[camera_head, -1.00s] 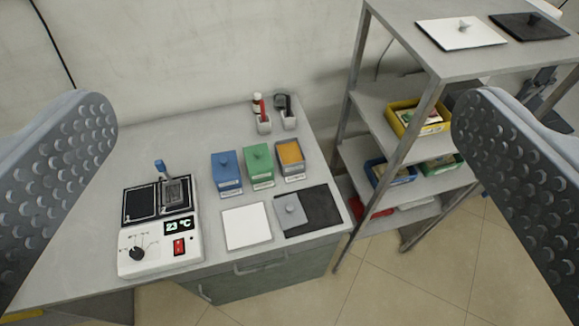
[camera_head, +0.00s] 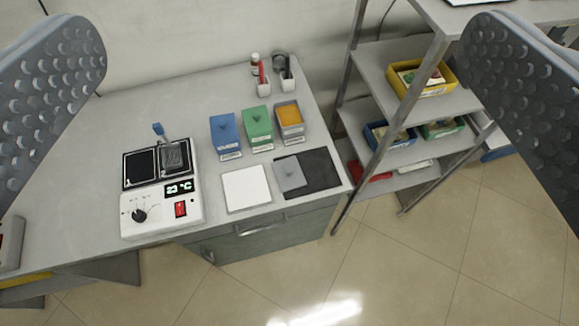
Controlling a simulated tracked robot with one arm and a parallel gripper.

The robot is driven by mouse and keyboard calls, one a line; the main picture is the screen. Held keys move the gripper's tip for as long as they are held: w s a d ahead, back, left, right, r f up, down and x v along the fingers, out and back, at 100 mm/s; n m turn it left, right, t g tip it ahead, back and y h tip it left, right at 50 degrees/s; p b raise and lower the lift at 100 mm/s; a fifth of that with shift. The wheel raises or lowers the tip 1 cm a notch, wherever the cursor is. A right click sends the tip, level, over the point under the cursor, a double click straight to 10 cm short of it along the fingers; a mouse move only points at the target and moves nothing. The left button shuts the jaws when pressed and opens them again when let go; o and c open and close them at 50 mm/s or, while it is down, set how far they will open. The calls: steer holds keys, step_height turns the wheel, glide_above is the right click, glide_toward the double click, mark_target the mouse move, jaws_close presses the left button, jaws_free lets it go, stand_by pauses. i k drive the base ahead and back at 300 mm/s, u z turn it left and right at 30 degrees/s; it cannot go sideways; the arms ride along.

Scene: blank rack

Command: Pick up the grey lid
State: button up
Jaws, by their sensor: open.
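The grey lid (camera_head: 289,174) is a small flat square with a knob. It lies on the left part of a black mat (camera_head: 322,168) near the front right of the table. My gripper (camera_head: 290,130) shows as two wide-apart grey fingers with dimpled pads at the left and right edges of the view. It is open and empty. The lid is between the fingers in the picture but well beyond them, with nothing touching it.
On the table are a white heating device (camera_head: 160,195), a white square pad (camera_head: 246,189), a blue box (camera_head: 225,136), a green box (camera_head: 258,128) and an open box with orange contents (camera_head: 290,119). A metal shelf rack (camera_head: 385,70) stands at the right.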

mark_target(288, 172)
steer(key=z, duration=1.35)
steer(key=i, duration=0.9)
steer(key=u, duration=1.85)
